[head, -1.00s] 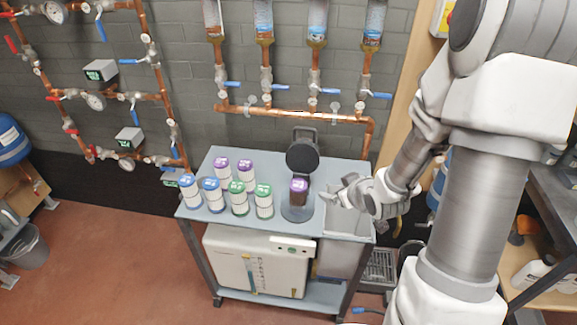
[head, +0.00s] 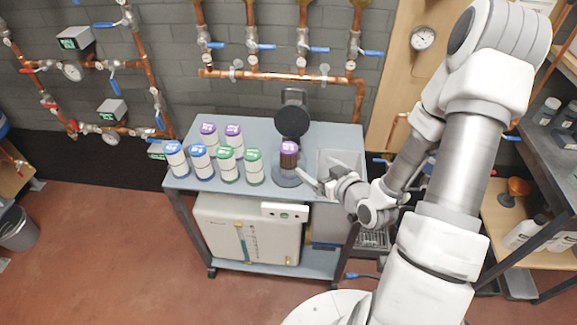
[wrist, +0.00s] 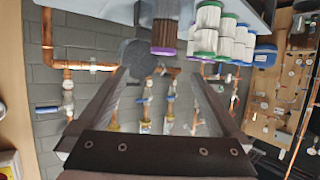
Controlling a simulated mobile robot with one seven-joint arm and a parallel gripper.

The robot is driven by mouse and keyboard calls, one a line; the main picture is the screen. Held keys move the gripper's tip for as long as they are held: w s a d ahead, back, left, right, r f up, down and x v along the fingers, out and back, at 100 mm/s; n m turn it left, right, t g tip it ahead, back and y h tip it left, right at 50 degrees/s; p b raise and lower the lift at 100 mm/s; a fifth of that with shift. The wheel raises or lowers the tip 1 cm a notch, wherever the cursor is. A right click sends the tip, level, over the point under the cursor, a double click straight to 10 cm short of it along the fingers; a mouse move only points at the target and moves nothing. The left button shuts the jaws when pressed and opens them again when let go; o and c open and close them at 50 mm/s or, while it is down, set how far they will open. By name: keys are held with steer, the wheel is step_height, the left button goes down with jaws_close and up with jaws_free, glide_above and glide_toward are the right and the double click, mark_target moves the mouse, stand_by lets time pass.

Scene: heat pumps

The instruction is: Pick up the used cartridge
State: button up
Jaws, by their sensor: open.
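The used cartridge (head: 289,160) is brown and dirty with a purple cap. It stands upright on the grey round base (head: 287,177) of a stand with a black disc-shaped lid (head: 291,121) raised behind it. In the wrist view, which is upside down, the cartridge (wrist: 166,25) shows at the top, above and between the finger tips. My gripper (head: 315,176) is open and empty, just right of the cartridge and apart from it. In the wrist view my gripper (wrist: 158,76) has its fingers spread, with nothing between them but the background.
Several cleaner white cartridges with blue, green (head: 254,166) and purple caps stand left on the grey cart top (head: 262,132). A grey open bin (head: 341,160) is set at the cart's right end, by my gripper. Copper pipes (head: 270,75) run along the wall behind.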

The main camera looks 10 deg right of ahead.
mark_target(288, 150)
steer(key=shift+w+a+f+b, duration=0.25)
steer(key=shift+w+f+b, duration=0.35)
steer(key=shift+b, duration=2.6)
steer(key=b+x, duration=0.4)
steer(key=x, duration=0.5)
steer(key=shift+w+a+r, duration=0.1)
steer(key=shift+w, duration=0.15)
steer(key=x, duration=0.4)
steer(key=shift+a+b, duration=0.3)
steer(key=shift+b, duration=0.05)
steer(key=shift+w+a+f, duration=0.1)
steer(key=shift+w+f, duration=0.15)
steer(key=shift+w, duration=0.3)
steer(key=c, duration=1.5)
